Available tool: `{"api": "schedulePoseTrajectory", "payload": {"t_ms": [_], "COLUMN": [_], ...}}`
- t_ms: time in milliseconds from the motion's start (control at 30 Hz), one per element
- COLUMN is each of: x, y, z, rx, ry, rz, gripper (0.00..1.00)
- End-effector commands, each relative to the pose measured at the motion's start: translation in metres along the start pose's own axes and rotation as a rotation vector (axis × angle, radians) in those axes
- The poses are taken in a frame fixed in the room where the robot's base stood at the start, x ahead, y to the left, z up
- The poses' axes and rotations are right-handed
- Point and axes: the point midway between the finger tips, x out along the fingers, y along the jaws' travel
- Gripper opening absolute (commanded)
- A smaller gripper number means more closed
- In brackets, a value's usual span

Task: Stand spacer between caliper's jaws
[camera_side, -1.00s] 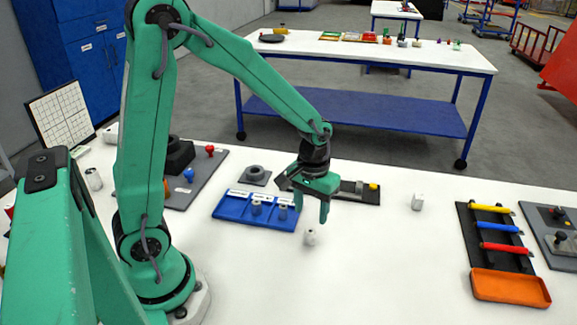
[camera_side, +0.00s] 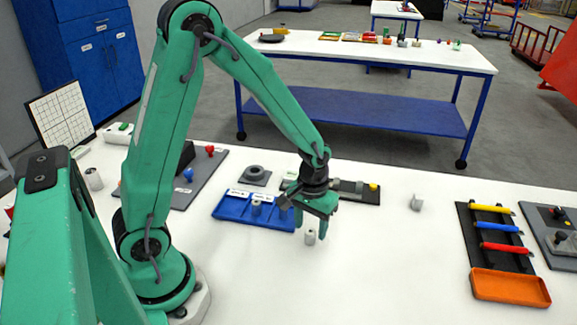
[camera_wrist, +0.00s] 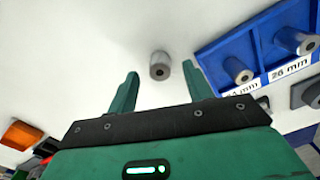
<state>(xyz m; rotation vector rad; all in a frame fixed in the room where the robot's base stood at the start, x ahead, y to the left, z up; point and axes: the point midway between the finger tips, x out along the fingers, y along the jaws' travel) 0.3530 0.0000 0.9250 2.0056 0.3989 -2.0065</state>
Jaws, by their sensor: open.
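A small grey cylindrical spacer with a hole in its top (camera_side: 310,237) stands upright on the white table. It also shows in the wrist view (camera_wrist: 160,66), between and slightly beyond my fingertips. My gripper (camera_side: 316,226) is open, pointing down just above the spacer; its fingers (camera_wrist: 160,80) lie to either side of it in the wrist view, with nothing held.
A blue labelled tray (camera_side: 228,209) holding spacers is just left of my gripper; a label in the wrist view reads 26 mm. A grey ring on a plate (camera_side: 254,174) is behind it.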

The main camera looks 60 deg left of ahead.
Motion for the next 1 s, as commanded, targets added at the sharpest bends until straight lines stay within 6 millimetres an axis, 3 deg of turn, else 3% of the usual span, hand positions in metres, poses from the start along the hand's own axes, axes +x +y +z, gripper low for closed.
{"api": "schedulePoseTrajectory", "payload": {"t_ms": [300,833,1000], "x": [0.025,0.026,0.026], "y": [0.0,0.0,0.0], "z": [0.0,0.0,0.0], "rx": [0.0,0.0,0.0], "ry": [0.0,0.0,0.001], "rz": [0.0,0.0,0.0], "gripper": [0.51,0.51,0.19]}}
